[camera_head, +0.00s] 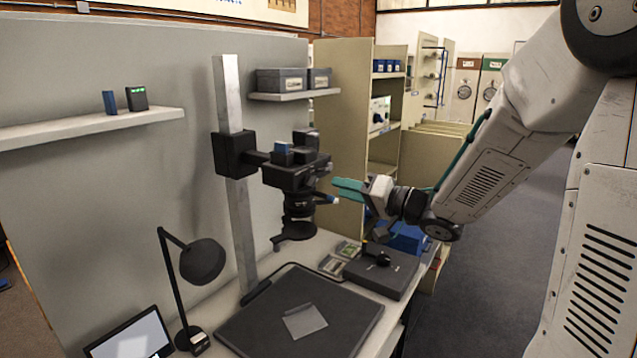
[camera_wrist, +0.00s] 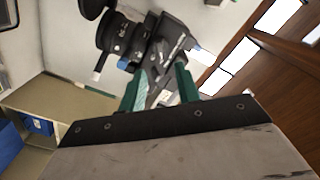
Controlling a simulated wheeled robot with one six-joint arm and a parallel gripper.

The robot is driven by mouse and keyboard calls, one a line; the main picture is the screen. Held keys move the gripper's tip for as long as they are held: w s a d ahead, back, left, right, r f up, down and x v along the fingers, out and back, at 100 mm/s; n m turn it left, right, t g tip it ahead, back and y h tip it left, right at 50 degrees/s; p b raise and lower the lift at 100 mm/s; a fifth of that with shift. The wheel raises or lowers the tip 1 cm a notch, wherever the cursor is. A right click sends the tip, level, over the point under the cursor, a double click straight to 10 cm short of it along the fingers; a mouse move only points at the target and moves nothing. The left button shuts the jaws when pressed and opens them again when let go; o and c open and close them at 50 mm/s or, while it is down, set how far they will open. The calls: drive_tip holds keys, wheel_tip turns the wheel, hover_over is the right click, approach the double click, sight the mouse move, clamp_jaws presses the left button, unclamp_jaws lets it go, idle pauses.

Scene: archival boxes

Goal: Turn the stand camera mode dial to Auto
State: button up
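The black stand camera (camera_head: 290,178) hangs lens-down from an arm on a pale upright column (camera_head: 229,110). It also shows in the wrist view (camera_wrist: 172,38), tilted, with its lens barrel (camera_wrist: 112,35) at upper left. I cannot make out the mode dial or its setting; my fingers cover part of the camera body in the wrist view. My gripper (camera_head: 345,188) has teal fingers and is just right of the camera in the head view. In the wrist view my gripper (camera_wrist: 162,78) is open, with the camera body seen between its fingertips. I cannot tell whether they touch it.
Below the camera are a dark copy board (camera_head: 250,325) with a grey sheet (camera_head: 305,322) and a dark box (camera_head: 385,270). A desk lamp (camera_head: 203,261) and a tablet (camera_head: 135,335) stand at left. A shelf with grey boxes (camera_head: 282,80) is behind. Grey floor at right is clear.

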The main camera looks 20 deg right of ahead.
sight(316, 181)
drive_tip(key=x, duration=0.7)
drive_tip(key=shift+w+a, duration=0.15)
drive_tip(key=shift+a, duration=0.05)
drive_tip(key=c, duration=0.6)
